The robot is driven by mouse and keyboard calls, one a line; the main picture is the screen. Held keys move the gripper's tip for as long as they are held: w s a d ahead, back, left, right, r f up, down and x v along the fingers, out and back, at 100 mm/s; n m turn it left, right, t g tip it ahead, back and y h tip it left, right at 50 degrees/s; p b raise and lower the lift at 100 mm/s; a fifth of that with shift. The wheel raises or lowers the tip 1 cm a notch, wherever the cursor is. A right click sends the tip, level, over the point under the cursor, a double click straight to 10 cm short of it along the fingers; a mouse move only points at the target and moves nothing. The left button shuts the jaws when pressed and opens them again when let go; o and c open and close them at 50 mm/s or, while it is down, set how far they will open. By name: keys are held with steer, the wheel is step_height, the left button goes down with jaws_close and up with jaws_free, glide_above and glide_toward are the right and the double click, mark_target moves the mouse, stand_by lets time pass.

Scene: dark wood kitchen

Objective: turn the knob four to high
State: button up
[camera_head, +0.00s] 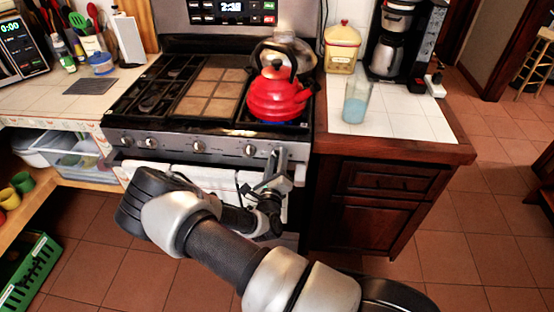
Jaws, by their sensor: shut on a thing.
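The stove (215,165) stands in the middle of the view with a row of round knobs along its front panel. The left knobs (150,143), the middle knob (198,146) and a knob right of it (250,150) show clear of my gripper. My gripper (279,160) is at the right end of the panel, just right of that last visible knob. It is shut on what appears to be the rightmost knob, which its fingers hide. I cannot read the knob's setting. My arm reaches up from the lower right, in front of the oven.
A red kettle (273,97) sits on the right burner, above my gripper. Towels (208,179) hang on the oven front behind my arm. A glass of blue liquid (356,102) and a coffee maker (389,45) stand on the right counter.

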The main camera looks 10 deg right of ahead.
steer(key=o, duration=1)
steer(key=shift+o, duration=0.2)
steer(key=shift+s, duration=0.15)
steer(key=v, duration=1.7)
